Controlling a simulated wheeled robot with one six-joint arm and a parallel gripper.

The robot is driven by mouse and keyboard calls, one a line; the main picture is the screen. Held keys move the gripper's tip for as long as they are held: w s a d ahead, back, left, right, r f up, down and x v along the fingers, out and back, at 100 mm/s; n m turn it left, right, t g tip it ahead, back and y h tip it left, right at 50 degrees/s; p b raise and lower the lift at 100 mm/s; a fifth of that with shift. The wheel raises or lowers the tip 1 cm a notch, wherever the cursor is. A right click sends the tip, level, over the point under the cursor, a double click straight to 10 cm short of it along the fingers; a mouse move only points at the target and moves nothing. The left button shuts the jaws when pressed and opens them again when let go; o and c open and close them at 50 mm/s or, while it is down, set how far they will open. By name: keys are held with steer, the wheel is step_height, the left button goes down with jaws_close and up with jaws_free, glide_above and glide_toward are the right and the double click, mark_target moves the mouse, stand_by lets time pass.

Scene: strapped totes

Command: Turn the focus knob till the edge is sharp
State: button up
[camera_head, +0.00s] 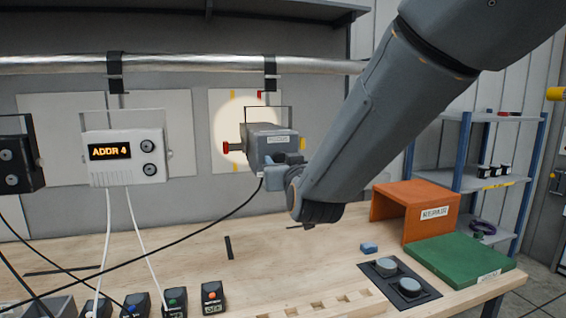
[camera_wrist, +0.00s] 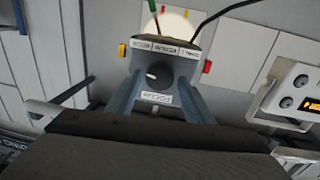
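The grey lamp (camera_head: 262,140) hangs in a yoke from the pipe, with red and yellow tabs at its sides. The focus knob (camera_wrist: 157,73) is a small dark round knob with a pale mark, on the lamp's near face in the wrist view. An upside-down "FOCUS" label (camera_wrist: 157,97) is beside it. My gripper (camera_wrist: 158,84) is open, its blue-grey fingers on either side of the knob with visible gaps. In the head view my gripper (camera_head: 282,178) is at the lamp's lower right. The pale light disc (camera_head: 230,126) lies on a white panel; its edge sharpness is hard to judge.
The silver pipe (camera_head: 190,65) runs above. A white "ADDR 4" box (camera_head: 124,158) hangs left of the lamp, with cables below. The wooden bench (camera_head: 270,260) carries several small labelled blocks, an orange stand (camera_head: 415,208) and a green board (camera_head: 458,260). A black cable reaches the lamp.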

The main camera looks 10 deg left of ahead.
steer(key=c, duration=0.8)
steer(key=shift+o, duration=0.2)
steer(key=shift+f+m+b, duration=0.1)
steer(key=shift+m+b, duration=0.7)
steer(key=shift+b, duration=0.25)
steer(key=shift+m+g+b, duration=0.3)
steer(key=shift+m+b, duration=0.85)
steer(key=shift+m, duration=0.05)
steer(key=o, duration=1.1)
steer(key=shift+c, duration=0.2)
steer(key=shift+s+d, duration=0.1)
steer(key=b+v, duration=0.2)
steer(key=v, duration=0.5)
steer(key=shift+s, duration=0.2)
